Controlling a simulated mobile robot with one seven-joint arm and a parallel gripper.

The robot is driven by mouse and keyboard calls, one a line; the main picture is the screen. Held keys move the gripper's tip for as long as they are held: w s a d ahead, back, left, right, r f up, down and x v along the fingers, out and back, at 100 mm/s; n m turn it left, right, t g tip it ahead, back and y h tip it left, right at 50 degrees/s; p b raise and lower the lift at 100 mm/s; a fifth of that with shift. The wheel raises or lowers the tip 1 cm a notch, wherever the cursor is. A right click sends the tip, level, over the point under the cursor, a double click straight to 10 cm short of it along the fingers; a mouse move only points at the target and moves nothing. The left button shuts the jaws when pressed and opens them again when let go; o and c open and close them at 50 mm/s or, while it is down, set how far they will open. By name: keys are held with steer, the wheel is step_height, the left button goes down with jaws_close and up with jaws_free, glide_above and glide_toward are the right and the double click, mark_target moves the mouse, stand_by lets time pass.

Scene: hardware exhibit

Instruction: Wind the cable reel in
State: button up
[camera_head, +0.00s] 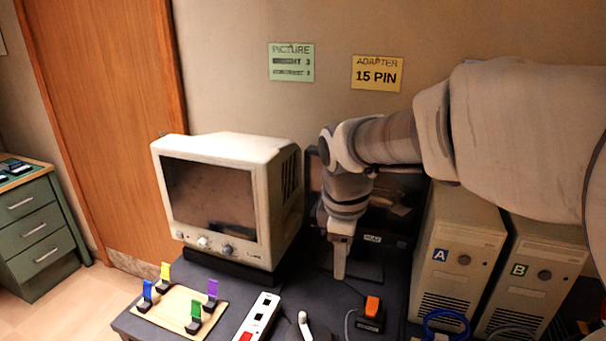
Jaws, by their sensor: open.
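My gripper (339,275) points down above the dark table, to the right of the beige monitor. I see its fingers nearly edge-on; it is open, with nothing visible between them. I cannot pick out a whole cable reel. A white knob or handle (304,325) shows at the bottom edge, below and left of my gripper, and what it belongs to is cut off. A black box with an orange rocker (372,306) and a grey cable sits below and right of my gripper. A blue coiled cable (446,318) lies before tower A.
The monitor (210,195) stands left of my arm. Towers A (455,255) and B (535,270) stand right. A white power strip (259,318) and a wooden board (172,311) with coloured clips lie at the front. A dark unit (397,228) stands behind my gripper.

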mark_target(303, 314)
steer(key=w+a+f+n+g, duration=0.2)
steer(key=w+a+f+n, duration=0.5)
steer(key=w+f+n, duration=0.15)
steer(key=shift+n+y, duration=0.25)
steer(key=shift+y, duration=0.05)
step_height(303, 314, down, 18)
steer(key=shift+s+r, duration=0.1)
steer(key=shift+s, duration=0.05)
steer(key=shift+c, duration=0.2)
jaws_close()
